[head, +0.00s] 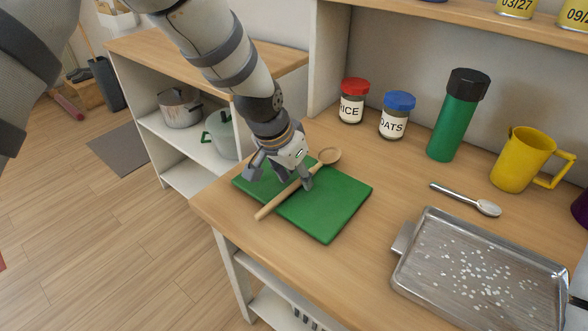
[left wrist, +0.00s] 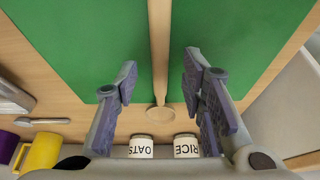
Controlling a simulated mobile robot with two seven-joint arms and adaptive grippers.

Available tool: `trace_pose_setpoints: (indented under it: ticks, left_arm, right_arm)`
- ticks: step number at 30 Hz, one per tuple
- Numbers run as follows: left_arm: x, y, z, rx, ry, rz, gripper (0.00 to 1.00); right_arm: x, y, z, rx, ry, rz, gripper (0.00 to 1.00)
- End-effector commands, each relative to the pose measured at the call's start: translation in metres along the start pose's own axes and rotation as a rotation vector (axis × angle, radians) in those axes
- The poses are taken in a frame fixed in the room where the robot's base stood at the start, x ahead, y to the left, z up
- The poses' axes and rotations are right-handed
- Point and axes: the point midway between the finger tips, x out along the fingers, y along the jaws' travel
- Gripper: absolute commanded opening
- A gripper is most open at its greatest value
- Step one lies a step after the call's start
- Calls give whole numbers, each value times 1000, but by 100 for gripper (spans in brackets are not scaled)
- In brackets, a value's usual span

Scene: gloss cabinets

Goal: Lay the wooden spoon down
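The wooden spoon (head: 273,206) lies across the green board (head: 335,212) on the wooden counter. Its bowl points to the back right and its handle end reaches past the board's front left edge. My left gripper (head: 280,178) is right above it, fingers spread on either side of the handle. In the left wrist view the spoon (left wrist: 160,48) runs between the two open fingers of the gripper (left wrist: 162,72), with a clear gap on each side. The fingers hide part of the handle in the head view. My right gripper is not in view.
Behind the board stand the rice jar (head: 354,101), the oats jar (head: 396,117) and a green bottle (head: 456,121). To the right are a yellow mug (head: 521,160), a metal spoon (head: 466,199) and a metal tray (head: 419,262) with white bits. Counter between board and tray is clear.

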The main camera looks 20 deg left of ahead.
Motion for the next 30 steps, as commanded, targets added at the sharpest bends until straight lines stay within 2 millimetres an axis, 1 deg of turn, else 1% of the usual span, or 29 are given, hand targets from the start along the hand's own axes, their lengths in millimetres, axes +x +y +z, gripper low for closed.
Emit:
trace_pose_setpoints:
  ticks: [2, 9, 12, 15, 19, 30]
  left_arm:
    - [-12, -1, -2, 0, 5, -2, 37]
    - [-77, -1, -2, -1, 6, -2, 37]
    - [-98, 0, -2, -1, 6, -2, 37]
    - [-112, 0, -1, -1, 3, -1, 37]
    - [-118, 0, 0, -1, 1, 0, 37]
    - [-118, 0, 0, 0, 1, 0, 37]
  right_arm:
    - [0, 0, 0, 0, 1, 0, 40]
    - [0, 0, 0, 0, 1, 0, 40]
    - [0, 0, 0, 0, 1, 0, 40]
    - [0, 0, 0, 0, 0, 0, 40]
    - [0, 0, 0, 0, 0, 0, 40]
    - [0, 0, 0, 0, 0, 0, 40]
